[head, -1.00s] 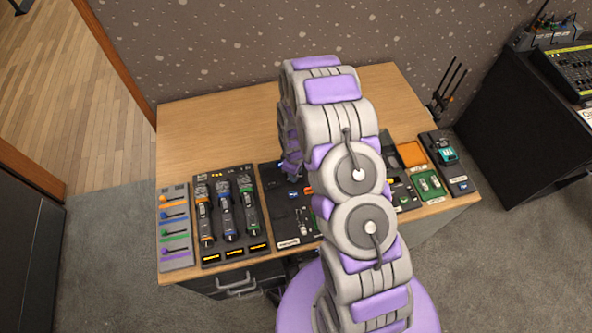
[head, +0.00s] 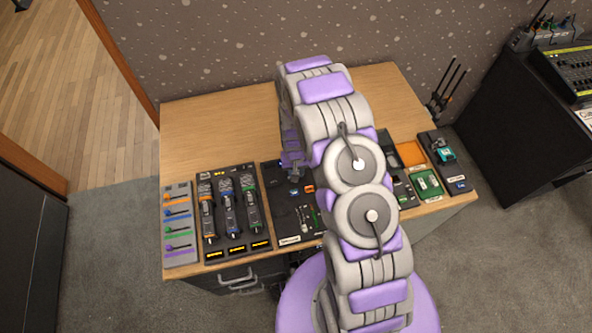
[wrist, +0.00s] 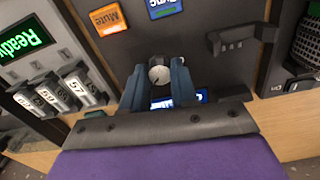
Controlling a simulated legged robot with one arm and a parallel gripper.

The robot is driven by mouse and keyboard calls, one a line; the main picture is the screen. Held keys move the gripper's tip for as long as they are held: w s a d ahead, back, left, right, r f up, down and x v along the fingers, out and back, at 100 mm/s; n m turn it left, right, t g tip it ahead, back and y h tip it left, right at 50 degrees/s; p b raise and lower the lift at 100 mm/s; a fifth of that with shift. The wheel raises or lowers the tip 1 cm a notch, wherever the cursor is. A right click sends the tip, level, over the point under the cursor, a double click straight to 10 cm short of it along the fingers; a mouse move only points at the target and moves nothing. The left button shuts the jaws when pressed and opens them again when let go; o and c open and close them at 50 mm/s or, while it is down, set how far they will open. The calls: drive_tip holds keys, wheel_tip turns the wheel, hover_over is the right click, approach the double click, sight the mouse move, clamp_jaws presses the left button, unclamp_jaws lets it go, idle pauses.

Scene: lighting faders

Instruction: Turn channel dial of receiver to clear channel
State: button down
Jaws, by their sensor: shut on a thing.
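In the wrist view, the channel dial (wrist: 160,72) is a small round pale knob on a dark panel. My gripper (wrist: 158,80) is shut on it, with one dark blue-grey finger on either side. A blue lit display (wrist: 178,100) shows partly between and under the fingers; I cannot read its text. An orange Mute button (wrist: 109,19) and a blue Sync button (wrist: 166,8) lie beyond the dial. In the head view, my gripper (head: 293,172) is over the dark panel (head: 276,206), and my arm hides the dial.
A green Ready display (wrist: 27,38) and several numbered white tabs (wrist: 52,92) are at the wrist view's left. A raised dark bracket (wrist: 240,36) is at the right. On the desk (head: 215,125), slider and microphone (head: 229,212) panels stand left; the back left is bare.

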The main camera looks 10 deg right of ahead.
drive_tip(key=m, duration=0.4)
drive_tip(key=shift+w+r, duration=0.1)
drive_tip(key=shift+w, duration=0.15)
drive_tip(key=shift+m, duration=1.8)
drive_tip(key=c, duration=1.1)
unclamp_jaws()
drive_tip(key=shift+o, duration=1.1)
drive_tip(key=shift+s, duration=0.1)
wheel_tip(320, 180, up, 17)
drive_tip(key=p, duration=0.1)
drive_tip(key=shift+p, duration=0.3)
